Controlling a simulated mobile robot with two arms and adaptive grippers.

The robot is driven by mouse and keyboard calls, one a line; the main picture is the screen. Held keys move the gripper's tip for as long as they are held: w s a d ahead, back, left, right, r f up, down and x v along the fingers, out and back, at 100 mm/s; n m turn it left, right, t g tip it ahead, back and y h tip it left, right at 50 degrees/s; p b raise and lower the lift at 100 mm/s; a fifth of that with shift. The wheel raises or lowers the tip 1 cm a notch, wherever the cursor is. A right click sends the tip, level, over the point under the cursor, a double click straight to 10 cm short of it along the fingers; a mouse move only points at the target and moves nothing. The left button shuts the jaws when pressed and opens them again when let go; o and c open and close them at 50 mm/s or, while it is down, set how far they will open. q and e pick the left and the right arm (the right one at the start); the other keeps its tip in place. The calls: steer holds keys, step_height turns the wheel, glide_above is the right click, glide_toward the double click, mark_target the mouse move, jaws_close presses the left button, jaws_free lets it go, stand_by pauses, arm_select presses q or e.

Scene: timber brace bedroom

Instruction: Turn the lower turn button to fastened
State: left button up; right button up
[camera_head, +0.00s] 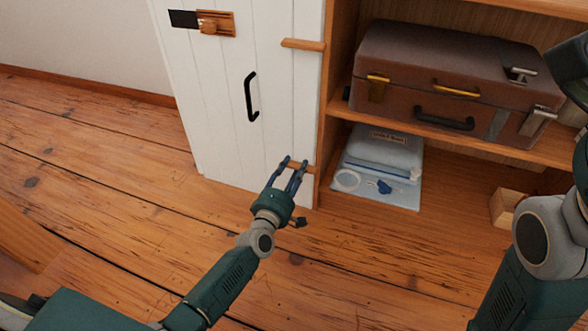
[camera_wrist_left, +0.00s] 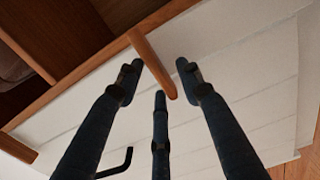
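The lower turn button (camera_head: 288,166) is a short wooden bar low on the white door (camera_head: 225,110), by its right edge. In the left wrist view the lower turn button (camera_wrist_left: 152,65) lies square to the door edge, with its inner end on the wooden frame strip. My left gripper (camera_head: 291,163) is open, with its dark fingers on both sides of the bar. I cannot tell whether they touch it. The upper turn button (camera_head: 303,44) lies horizontal at the door's edge. My right arm stands at the right; no right fingertips show.
The door has a black handle (camera_head: 251,97) and a wooden latch (camera_head: 216,24). The shelf unit beside it holds a brown suitcase (camera_head: 450,85), with folded cloth (camera_head: 384,152) and a wooden block (camera_head: 505,206) below. The plank floor (camera_head: 100,170) is clear.

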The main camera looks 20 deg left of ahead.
arm_select(q)
steer(key=s, duration=0.7)
steer(key=shift+s+a, duration=0.15)
steer(key=shift+s, duration=0.1)
steer(key=shift+r, duration=0.15)
